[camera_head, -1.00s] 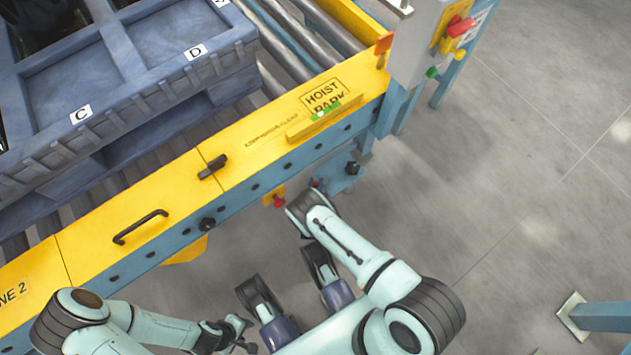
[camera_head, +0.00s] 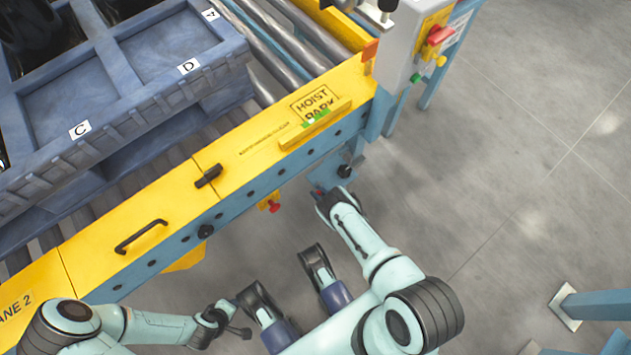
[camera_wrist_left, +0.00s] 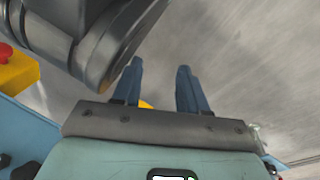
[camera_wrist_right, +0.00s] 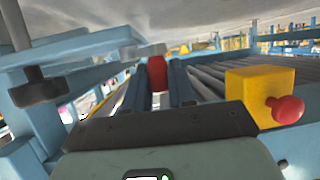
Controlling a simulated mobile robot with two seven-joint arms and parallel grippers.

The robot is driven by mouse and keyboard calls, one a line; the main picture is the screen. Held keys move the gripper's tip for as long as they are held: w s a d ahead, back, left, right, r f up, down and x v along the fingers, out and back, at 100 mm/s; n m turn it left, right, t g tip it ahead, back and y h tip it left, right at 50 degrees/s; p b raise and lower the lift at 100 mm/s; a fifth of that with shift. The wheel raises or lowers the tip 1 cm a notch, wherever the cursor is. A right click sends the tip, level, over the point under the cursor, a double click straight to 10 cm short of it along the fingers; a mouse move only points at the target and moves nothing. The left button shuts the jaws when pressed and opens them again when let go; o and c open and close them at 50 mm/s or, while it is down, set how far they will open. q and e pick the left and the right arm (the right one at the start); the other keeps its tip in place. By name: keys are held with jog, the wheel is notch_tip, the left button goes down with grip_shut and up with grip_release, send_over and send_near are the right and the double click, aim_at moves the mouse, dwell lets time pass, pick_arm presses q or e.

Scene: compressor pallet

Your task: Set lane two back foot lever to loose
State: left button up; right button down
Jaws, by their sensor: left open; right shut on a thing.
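My right gripper (camera_wrist_right: 157,92) is shut on a red lever end (camera_wrist_right: 157,72), which shows between its fingers in the right wrist view. In the head view this gripper (camera_head: 324,198) is low beside the blue leg under the yellow rail, and its wrist hides most of the lever. I cannot tell the lever's setting. My left gripper (camera_wrist_left: 158,88) is open and empty, with bare floor between its fingers in the left wrist view. It also shows at the lower left of the head view (camera_head: 238,326), away from the rail.
A yellow box with a red knob (camera_wrist_right: 262,90) stands right of my right gripper; it also hangs under the rail in the head view (camera_head: 270,203). A dark round knob (camera_wrist_right: 40,88) is at left. The blue crate (camera_head: 150,95) sits on the rollers.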

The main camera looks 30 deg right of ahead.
jog(key=shift+d+n+y, duration=0.4)
jog(key=shift+n+y, duration=0.1)
jog(key=shift+y, duration=0.1)
jog(key=n+g+y+b, duration=0.1)
jog(key=d+n+y+b, duration=0.1)
jog(key=n+y, duration=0.1)
jog(key=d+n+g+y+b, duration=0.1)
jog(key=n+y, duration=0.1)
jog(key=shift+s+g, duration=0.3)
pick_arm(q)
jog(key=s+a+f+g+b, duration=0.1)
jog(key=s+f+g, duration=0.2)
jog(key=s+f, duration=0.2)
jog(key=shift+s+n, duration=0.3)
jog(key=shift+s, duration=1.25)
pick_arm(e)
jog(key=shift+d+n+g+y, duration=0.3)
jog(key=shift+n+g+y, duration=0.5)
jog(key=shift+n+y, duration=0.25)
jog(key=shift+r, duration=0.1)
jog(key=c, duration=1)
grip_release()
jog(key=shift+w+a, duration=0.1)
